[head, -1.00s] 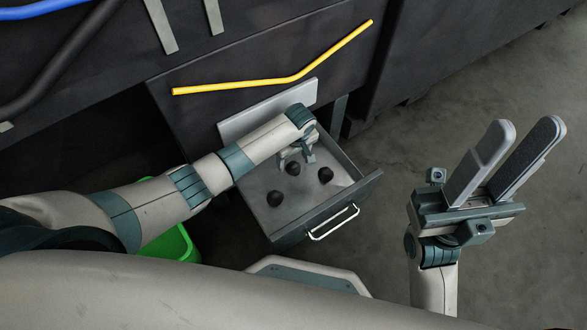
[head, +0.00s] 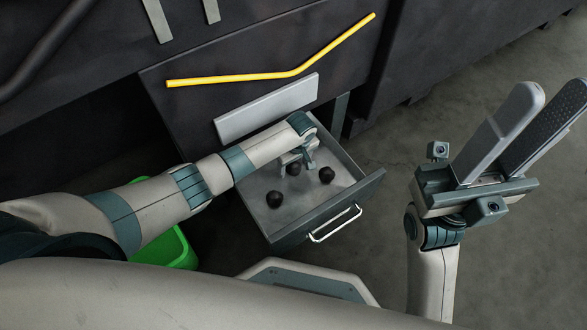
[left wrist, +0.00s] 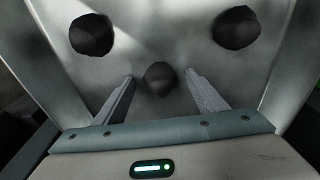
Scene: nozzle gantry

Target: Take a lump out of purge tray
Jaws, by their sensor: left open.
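The purge tray (head: 345,208) is a grey open drawer with a white handle, pulled out from the dark cabinet. Three dark lumps lie on its floor: one at the left (head: 274,199), one in the middle (head: 293,169) and one at the right (head: 326,175). My left gripper (head: 300,164) reaches down into the tray by the middle lump. In the left wrist view its fingers are open, with a lump (left wrist: 159,78) between or just beyond their tips. Two other lumps (left wrist: 91,34) (left wrist: 236,28) lie farther off. My right gripper (head: 512,137) is open, empty and clear of the tray.
A yellow bent rod (head: 275,75) runs along the cabinet above the tray. A green bin (head: 172,250) stands on the floor at the left, partly behind my left arm. Bare floor lies to the right of the tray.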

